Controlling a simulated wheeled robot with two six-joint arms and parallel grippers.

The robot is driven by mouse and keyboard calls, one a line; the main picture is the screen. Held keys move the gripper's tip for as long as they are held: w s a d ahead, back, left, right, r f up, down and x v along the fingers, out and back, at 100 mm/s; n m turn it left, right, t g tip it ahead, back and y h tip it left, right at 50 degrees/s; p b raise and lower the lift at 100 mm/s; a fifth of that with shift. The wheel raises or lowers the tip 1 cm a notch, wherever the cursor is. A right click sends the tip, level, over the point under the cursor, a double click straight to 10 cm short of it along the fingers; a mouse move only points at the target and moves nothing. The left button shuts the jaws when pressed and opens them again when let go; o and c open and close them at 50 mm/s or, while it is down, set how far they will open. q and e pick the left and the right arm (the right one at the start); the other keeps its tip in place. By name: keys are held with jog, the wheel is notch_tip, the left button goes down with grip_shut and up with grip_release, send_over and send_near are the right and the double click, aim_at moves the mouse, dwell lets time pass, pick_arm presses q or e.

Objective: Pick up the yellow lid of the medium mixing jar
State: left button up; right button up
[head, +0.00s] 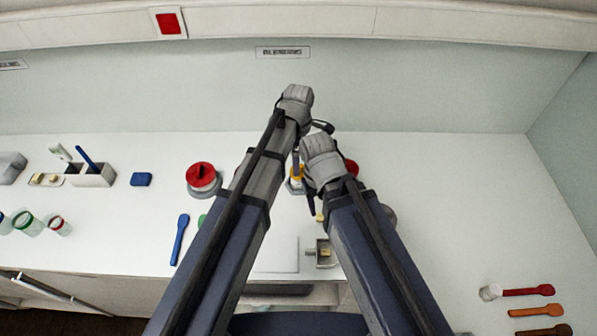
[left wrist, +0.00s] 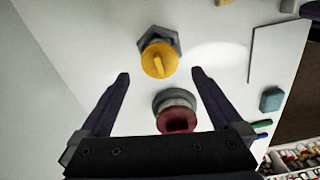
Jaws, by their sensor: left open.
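The yellow lid (left wrist: 159,61) has a raised bar handle and sits on a jar with a grey hexagonal rim or base (left wrist: 174,42) in the left wrist view. In the head view a bit of yellow (head: 296,182) shows between my arms. My left gripper (left wrist: 160,76) is open, its dark fingers apart, with the lid between and beyond the tips, not touching. In the head view its wrist (head: 296,105) is high at the back and its fingers are largely hidden. My right gripper (head: 312,180) is beside it; its jaws are not clear.
A red-lidded jar (left wrist: 177,118) stands close to the yellow-lidded one, between my left fingers in the wrist view. Another red-lidded jar (head: 202,179) stands left of my arms. A blue spatula (head: 180,239) lies in front of it.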

pick_arm(q)
jog(key=m, duration=0.2)
jog(key=r+m+p, duration=0.1)
jog(key=m, duration=0.4)
jog(key=shift+a+r, duration=0.15)
jog(key=shift+r, duration=0.25)
jog(key=m, duration=0.2)
jog(key=m+p, duration=0.1)
jog(key=m, duration=0.1)
jog(key=shift+r, duration=0.35)
jog(key=m, duration=0.4)
jog(key=shift+a+r+p, duration=0.1)
jog(key=shift+r+p, duration=0.2)
jog(key=shift+p, duration=0.05)
jog(key=shift+f+b, duration=1.3)
jog(key=shift+f, duration=0.05)
pick_arm(e)
jog(key=shift+r, duration=0.25)
pick_arm(q)
jog(key=shift+f, duration=0.1)
pick_arm(e)
jog(key=shift+f, duration=0.15)
pick_arm(q)
jog(key=f+b, duration=0.5)
jog(key=shift+d, duration=0.3)
pick_arm(e)
notch_tip(320, 180, down, 5)
jog(key=shift+f, duration=0.1)
pick_arm(q)
jog(key=c, duration=1.2)
